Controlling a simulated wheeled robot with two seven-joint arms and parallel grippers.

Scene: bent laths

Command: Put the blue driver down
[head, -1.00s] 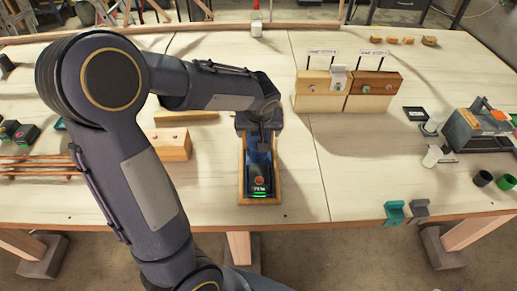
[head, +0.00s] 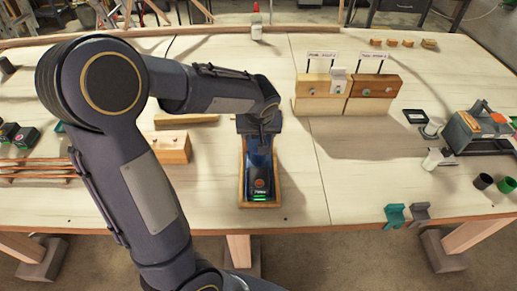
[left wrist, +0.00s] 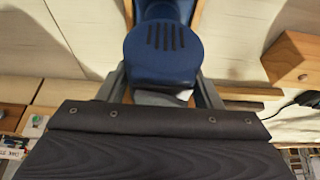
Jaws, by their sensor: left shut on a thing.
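The blue driver (head: 259,160) is in the wooden tray (head: 242,196) near the front middle of the bench, its dark battery end with a green light towards the front edge. My left gripper (head: 259,128) is over the far part of the driver and shut on it. In the left wrist view, the driver's rounded blue end with dark slots (left wrist: 163,52) sits between the two grey fingers of my left gripper (left wrist: 160,90). Whether the driver touches the tray floor cannot be told. My right gripper is not in view.
Two wooden blocks with signs (head: 345,88) stand behind to the right.

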